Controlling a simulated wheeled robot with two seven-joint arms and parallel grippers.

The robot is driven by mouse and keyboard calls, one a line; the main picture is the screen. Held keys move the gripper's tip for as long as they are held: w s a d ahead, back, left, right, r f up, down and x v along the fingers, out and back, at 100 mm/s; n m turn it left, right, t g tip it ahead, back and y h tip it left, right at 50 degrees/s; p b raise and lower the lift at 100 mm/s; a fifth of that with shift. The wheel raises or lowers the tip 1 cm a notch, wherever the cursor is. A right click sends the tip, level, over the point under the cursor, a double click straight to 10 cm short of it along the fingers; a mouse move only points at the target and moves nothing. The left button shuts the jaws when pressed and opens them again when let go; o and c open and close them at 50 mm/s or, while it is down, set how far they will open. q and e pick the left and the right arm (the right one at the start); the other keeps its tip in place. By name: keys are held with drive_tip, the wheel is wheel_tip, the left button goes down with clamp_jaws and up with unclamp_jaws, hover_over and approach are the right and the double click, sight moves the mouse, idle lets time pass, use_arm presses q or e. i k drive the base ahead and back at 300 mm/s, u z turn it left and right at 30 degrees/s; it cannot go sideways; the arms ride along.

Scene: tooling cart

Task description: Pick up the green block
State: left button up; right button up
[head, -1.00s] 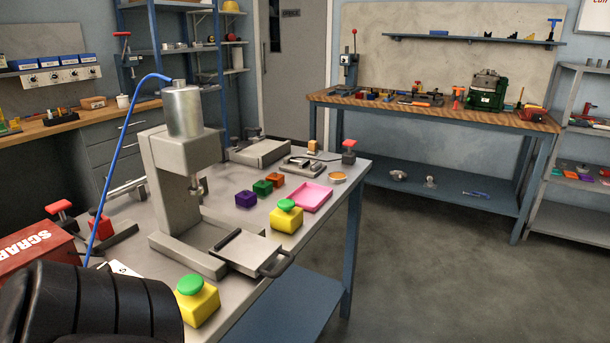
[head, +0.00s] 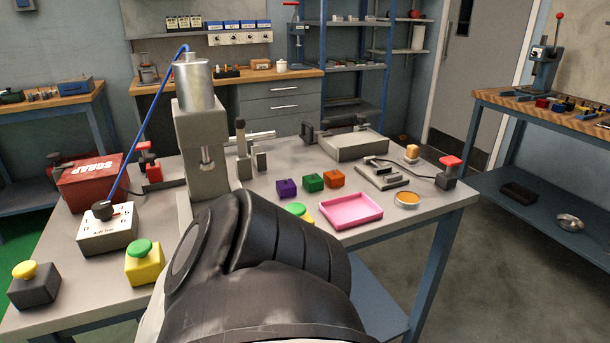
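The green block (head: 313,183) sits on the grey metal cart top (head: 262,205), in a short row between a purple block (head: 287,188) on its left and an orange block (head: 335,179) on its right. It is fully visible, with nothing on it. A thick black segmented part of my arm fills the lower middle of the head view, in front of the row. Neither of my gripper's fingers shows in this view.
A pink tray (head: 351,210) lies just in front of the blocks. A press (head: 202,150) with a blue hose stands left of them. Yellow button boxes with green tops (head: 145,263) (head: 300,211), a red SCRAP box (head: 92,183) and a fixture (head: 353,146) behind also occupy the cart.

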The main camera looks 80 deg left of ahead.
sight(311, 185)
drive_tip(key=u, duration=0.7)
drive_tip(key=i, duration=0.8)
drive_tip(key=u, duration=3.2)
